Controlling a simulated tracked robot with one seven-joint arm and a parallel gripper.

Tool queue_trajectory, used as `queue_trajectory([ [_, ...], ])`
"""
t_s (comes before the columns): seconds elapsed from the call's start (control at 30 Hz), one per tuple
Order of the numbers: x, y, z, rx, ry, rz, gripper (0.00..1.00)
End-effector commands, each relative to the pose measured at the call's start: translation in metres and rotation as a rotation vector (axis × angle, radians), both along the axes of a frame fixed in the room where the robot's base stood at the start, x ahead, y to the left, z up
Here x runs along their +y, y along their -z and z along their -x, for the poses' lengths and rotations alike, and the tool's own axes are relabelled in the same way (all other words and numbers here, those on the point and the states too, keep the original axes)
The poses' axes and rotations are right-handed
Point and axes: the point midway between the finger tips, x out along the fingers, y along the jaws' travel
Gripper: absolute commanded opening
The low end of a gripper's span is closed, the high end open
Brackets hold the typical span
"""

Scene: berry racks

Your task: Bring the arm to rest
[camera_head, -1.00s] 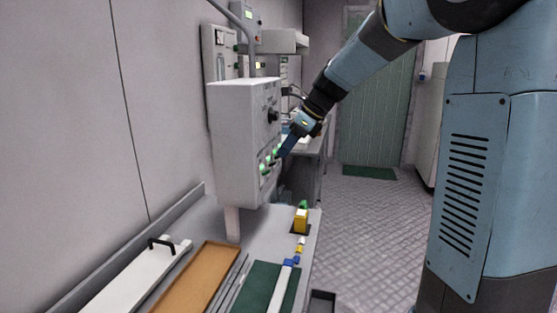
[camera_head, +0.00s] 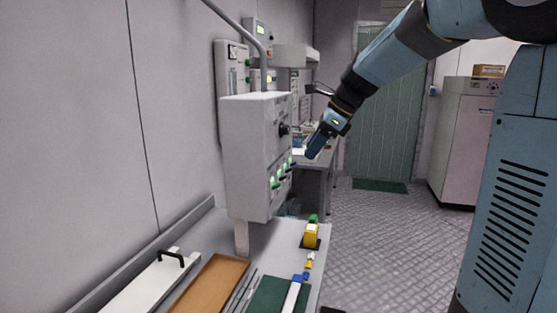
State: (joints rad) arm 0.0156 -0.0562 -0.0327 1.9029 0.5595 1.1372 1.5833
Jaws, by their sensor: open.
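My gripper (camera_head: 314,148) is at the end of my blue arm, which reaches in from the upper right. It hangs in the air just right of the white control box (camera_head: 245,155), apart from it by a small gap in the picture. The fingers look small from here and I see nothing between them. The box's right face carries a black knob (camera_head: 284,129) and several green-lit switches below it.
A bench below the box holds a white board with a black handle (camera_head: 171,258), a brown panel (camera_head: 212,284) and a yellow block (camera_head: 310,235). A green door (camera_head: 385,135) and a white cabinet (camera_head: 466,140) stand behind.

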Motion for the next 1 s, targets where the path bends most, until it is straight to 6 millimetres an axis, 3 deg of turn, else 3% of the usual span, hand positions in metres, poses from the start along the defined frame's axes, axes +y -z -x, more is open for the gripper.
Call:
queue_trajectory([
  [0.27,-0.018,0.002,0.082,-0.253,-0.394,0.253,0.45],
  [0.6,-0.044,0.024,0.177,-0.494,-0.944,0.601,0.45],
  [0.8,-0.060,0.045,0.225,-0.585,-1.280,0.803,0.45],
  [1.0,-0.071,0.062,0.256,-0.623,-1.532,0.946,0.45],
])
